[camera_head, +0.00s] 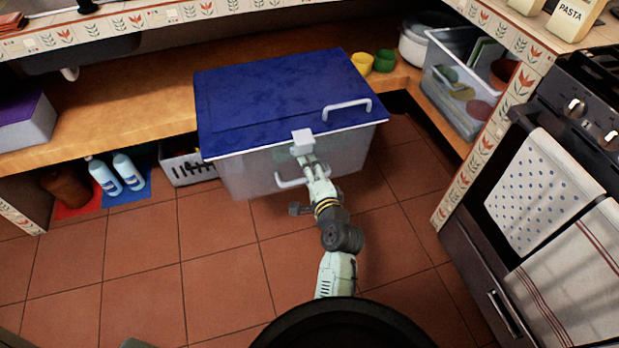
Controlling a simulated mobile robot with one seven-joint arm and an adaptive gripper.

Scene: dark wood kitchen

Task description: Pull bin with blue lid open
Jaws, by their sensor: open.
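The bin with a blue lid (270,95) stands on the lower wooden shelf, its pale translucent body (245,178) jutting past the shelf's front edge. The lid lies flat on top, with a white handle (347,106) at its right. Another white handle (284,181) is on the bin's front wall. A white block (302,139) shows at the lid's front edge, just beyond the end of my arm. My gripper (307,157) is at the bin's front, just right of the front handle and below the lid edge. It is open; its fingertips are small and contact is unclear.
A clear container (462,85) and yellow and green cups (370,62) are to the right on the shelf. The oven (490,260) with hanging towels stands at right. A white basket (188,165) and bottles (115,175) are at left. The tiled floor in front is clear.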

